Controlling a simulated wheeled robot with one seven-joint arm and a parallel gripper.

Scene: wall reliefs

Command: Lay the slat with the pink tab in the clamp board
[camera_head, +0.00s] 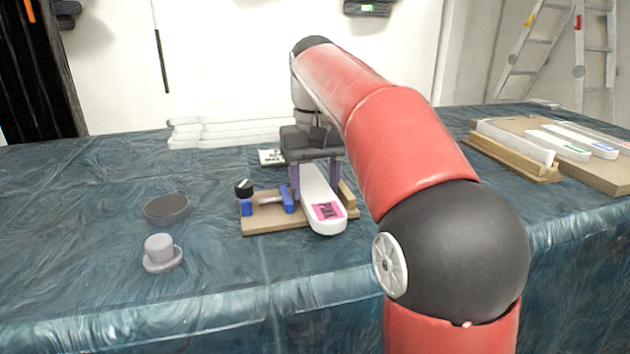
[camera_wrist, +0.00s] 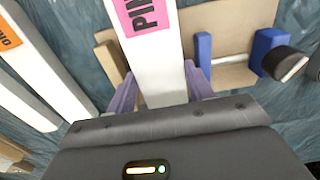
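The white slat with the pink tab (camera_head: 323,190) lies lengthwise over the clamp board (camera_head: 262,224), between the wooden stop on the right and the blue clamp parts on the left. Its near rounded end reaches past the board's front edge. My gripper (camera_head: 316,188) points down, with a purple finger against each side of the slat. In the wrist view, the slat (camera_wrist: 158,72) runs between the fingers (camera_wrist: 161,84), with the clamp board (camera_wrist: 232,30) beneath. I cannot tell whether the slat rests fully on the board.
A black-knobbed clamp (camera_head: 244,188) stands at the board's left. A dark disc (camera_head: 167,208) and a grey flanged piece (camera_head: 162,253) lie further left. Other slats (camera_head: 558,144) lie at the right; an orange-tabbed one (camera_wrist: 40,62) shows in the wrist view. The front left cloth is clear.

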